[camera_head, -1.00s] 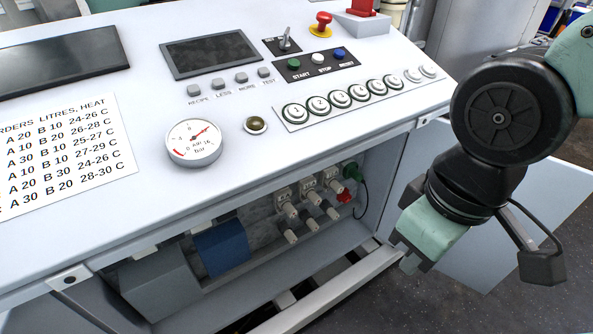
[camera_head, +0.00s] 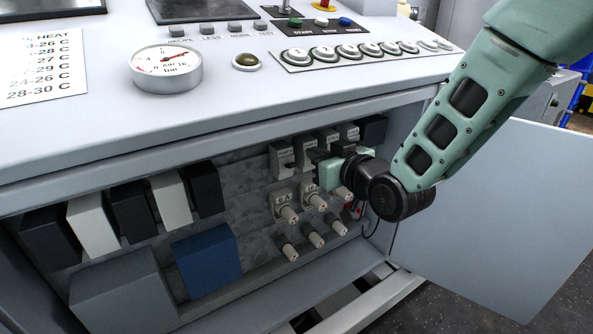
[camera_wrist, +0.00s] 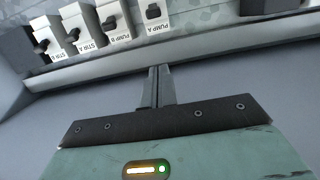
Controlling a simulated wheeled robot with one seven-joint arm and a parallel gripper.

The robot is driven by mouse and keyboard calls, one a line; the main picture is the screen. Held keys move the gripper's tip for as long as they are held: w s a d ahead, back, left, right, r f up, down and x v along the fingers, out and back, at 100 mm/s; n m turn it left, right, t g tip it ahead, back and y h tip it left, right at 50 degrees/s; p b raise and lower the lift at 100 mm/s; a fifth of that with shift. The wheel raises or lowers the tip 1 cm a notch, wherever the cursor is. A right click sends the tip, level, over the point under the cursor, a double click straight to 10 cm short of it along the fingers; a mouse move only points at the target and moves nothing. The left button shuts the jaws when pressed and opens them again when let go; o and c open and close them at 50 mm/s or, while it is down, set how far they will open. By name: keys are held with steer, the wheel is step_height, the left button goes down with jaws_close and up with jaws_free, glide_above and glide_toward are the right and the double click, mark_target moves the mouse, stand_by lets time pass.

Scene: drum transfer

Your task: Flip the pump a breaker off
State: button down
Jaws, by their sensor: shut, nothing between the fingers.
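The pump A breaker (camera_wrist: 153,20) is a pale block with a dark lever and a "PUMP A" label in the wrist view. It is the rightmost breaker of the row there. The pump B breaker (camera_wrist: 113,22) stands beside it. In the head view the breaker row sits high in the open cabinet, and its leftmost breaker (camera_head: 281,160) appears to be pump A. My gripper (camera_wrist: 160,70) is shut and empty, its tips pointing toward pump A with a visible gap in the picture. In the head view my wrist hides part of the row.
The stir A breaker (camera_wrist: 86,44) and another stir breaker stand past pump B. A blue box (camera_head: 208,256) and a grey box (camera_head: 125,295) stand left. The cabinet door (camera_head: 490,230) hangs open at right.

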mark_target(286, 149)
stand_by(0.3)
steer(key=x, duration=1)
steer(key=shift+w+a, duration=0.15)
steer(key=shift+a, duration=0.05)
steer(key=shift+s+d+f+b, duration=0.25)
steer(key=shift+s+f, duration=0.05)
steer(key=shift+f, duration=0.25)
steer(key=shift+s+d+f+b, duration=0.2)
steer(key=shift+s+f, duration=0.1)
steer(key=shift+f, duration=0.3)
steer(key=shift+s+d+f, duration=0.2)
steer(key=shift+s+f, duration=0.1)
steer(key=shift+f, duration=0.25)
